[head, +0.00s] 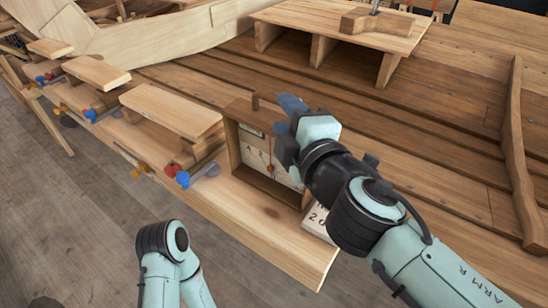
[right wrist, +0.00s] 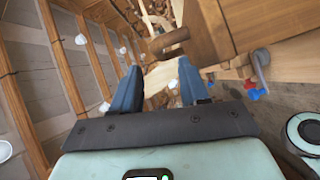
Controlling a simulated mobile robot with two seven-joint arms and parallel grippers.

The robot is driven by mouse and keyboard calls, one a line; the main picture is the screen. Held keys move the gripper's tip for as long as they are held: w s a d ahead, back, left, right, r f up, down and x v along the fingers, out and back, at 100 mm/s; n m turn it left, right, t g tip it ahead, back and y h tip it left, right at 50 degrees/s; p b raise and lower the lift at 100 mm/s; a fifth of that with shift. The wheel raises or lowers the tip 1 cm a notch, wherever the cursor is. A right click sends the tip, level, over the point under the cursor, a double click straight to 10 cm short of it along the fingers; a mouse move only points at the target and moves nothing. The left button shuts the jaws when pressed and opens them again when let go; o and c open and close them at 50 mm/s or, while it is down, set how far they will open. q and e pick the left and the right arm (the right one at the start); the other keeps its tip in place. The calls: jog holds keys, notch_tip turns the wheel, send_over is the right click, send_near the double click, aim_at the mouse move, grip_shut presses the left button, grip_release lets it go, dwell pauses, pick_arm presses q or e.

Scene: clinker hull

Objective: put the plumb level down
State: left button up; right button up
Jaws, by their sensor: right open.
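The plumb level (head: 232,150) looks like an open wooden box frame with a pale numbered face and a red pointer inside. It stands upright on the plank bench (head: 265,215), with a short peg on its top. In the right wrist view a wooden body with a round peg, apparently the plumb level (right wrist: 212,28), is at the top, beside the fingers. My right gripper (head: 291,104) is at the level's upper right and hides part of it. In the right wrist view its blue fingers (right wrist: 158,88) are apart with nothing between them. My left gripper is out of view.
Raised wooden blocks (head: 172,110) and clamps with red and blue knobs (head: 183,178) line the bench to the left. A numbered pale block (head: 318,222) lies right of the level, partly behind my arm. The bench's front end is clear.

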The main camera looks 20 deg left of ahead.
aim_at(274, 102)
jog(key=p+x, duration=0.1)
jog(key=x, duration=0.4)
jog(key=shift+w+a, duration=0.15)
jog(key=shift+a, duration=0.1)
grip_shut()
dwell(1.2)
